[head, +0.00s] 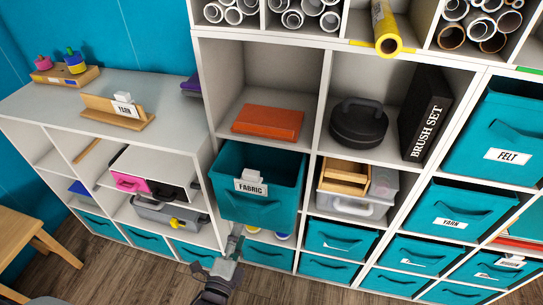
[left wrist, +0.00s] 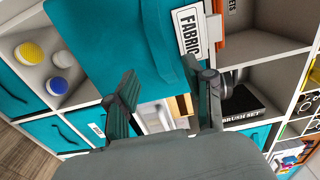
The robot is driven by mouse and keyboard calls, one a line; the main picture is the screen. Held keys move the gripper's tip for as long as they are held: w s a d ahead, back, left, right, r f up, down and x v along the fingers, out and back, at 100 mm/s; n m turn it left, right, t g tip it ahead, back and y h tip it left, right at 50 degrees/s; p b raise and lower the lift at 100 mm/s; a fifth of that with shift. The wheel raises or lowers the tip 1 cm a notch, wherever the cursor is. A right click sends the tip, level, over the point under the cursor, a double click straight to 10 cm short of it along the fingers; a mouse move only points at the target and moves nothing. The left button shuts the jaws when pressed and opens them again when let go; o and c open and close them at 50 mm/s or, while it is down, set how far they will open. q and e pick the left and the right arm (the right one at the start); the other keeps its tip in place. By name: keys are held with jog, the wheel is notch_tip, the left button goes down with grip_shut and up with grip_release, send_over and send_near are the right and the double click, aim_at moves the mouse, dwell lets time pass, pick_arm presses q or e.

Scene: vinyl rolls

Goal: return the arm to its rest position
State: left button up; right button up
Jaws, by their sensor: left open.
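My left gripper (head: 232,250) reaches in from the bottom of the head view, in front of the shelf and just below the teal FABRIC bin (head: 262,207). In the left wrist view its two fingers (left wrist: 167,90) are spread apart with nothing between them. The FABRIC bin (left wrist: 118,45) fills the upper part of that view, close beyond the fingers. In the head view the bin sticks out of its cubby and a white label hangs on its front. I cannot tell whether a finger touches the bin. My right gripper is not in view.
A yellow roll (head: 386,32) juts out of the top shelf beside cubbies of white rolls (head: 303,13). More teal bins (head: 342,238) fill the lower cubbies. A low cabinet (head: 160,127) stands at left and a wooden stool (head: 25,235) at far left. The wooden floor (head: 130,275) in front is clear.

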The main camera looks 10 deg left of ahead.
pick_arm(q)
jog(key=shift+f, duration=0.1)
jog(key=s+d+f+n+g, duration=0.1)
jog(key=s+f+n+g, duration=0.4)
jog(key=f, duration=0.8)
jog(key=s+f+n+g, duration=0.35)
jog(key=s+f, duration=0.45)
jog(key=f, duration=0.5)
jog(key=s+a+f+n+g, duration=0.2)
jog(key=s+f, duration=0.2)
jog(key=s, duration=0.3)
jog(key=s+a+f+n+g, duration=0.2)
jog(key=s+f+n+g, duration=0.1)
jog(key=s, duration=0.5)
jog(key=s+a+f+n+g, duration=0.2)
jog(key=s+f+g, duration=0.1)
jog(key=s+f, duration=0.3)
jog(key=shift+s+a+y, duration=0.3)
jog(key=shift+s, duration=0.65)
